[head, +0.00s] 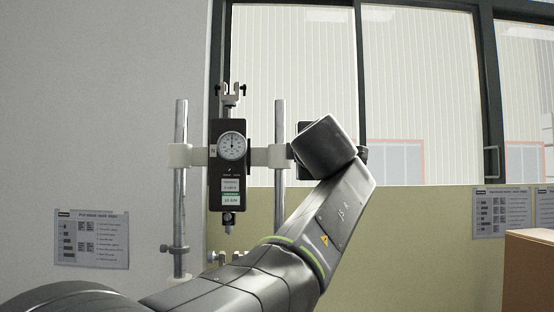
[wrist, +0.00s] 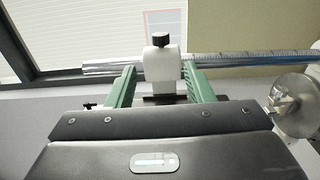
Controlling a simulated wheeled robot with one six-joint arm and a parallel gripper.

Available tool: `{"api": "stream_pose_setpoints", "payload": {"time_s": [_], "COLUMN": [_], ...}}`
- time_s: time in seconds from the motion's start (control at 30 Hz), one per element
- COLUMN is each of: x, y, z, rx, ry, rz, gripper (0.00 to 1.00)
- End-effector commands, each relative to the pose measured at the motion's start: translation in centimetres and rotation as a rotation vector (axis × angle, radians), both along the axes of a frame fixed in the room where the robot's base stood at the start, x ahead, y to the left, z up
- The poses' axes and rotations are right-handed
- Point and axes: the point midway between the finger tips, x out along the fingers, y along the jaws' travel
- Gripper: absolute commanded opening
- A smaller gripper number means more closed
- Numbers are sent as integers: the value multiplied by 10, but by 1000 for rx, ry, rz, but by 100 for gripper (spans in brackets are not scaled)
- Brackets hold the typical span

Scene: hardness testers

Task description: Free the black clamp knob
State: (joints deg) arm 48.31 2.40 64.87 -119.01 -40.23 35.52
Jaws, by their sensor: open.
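The black clamp knob (wrist: 161,40) sticks out of a white clamp block (wrist: 161,65) on a shiny metal post (wrist: 110,68) in the wrist view. My gripper (wrist: 158,74) is open, with one green finger on each side of the block. The knob lies just beyond the fingertips, and I cannot tell whether the fingers touch the block. In the head view, the stand's right white clamp (head: 279,156) shows beside my wrist, which hides my fingers. A dark round part (head: 362,154) shows right of my wrist; I cannot tell what it is.
A dial force gauge (head: 229,165) hangs between two upright posts. Another white clamp (head: 180,155) is on the left post. A round metal part (wrist: 294,105) stands right of my gripper. A brown box (head: 528,270) is at far right; windows and wall are behind.

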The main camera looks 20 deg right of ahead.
Motion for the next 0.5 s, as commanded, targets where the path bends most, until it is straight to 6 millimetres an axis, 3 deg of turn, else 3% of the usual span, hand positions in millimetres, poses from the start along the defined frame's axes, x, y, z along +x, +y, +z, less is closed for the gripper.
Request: {"api": "stream_pose_setpoints", "payload": {"time_s": [0.17,0.5], "x": [6,67], "y": [-3,-18], "z": [0,1], "rx": [15,14], "ry": [-3,-2], "rz": [-12,-9], "gripper": [47,47]}}
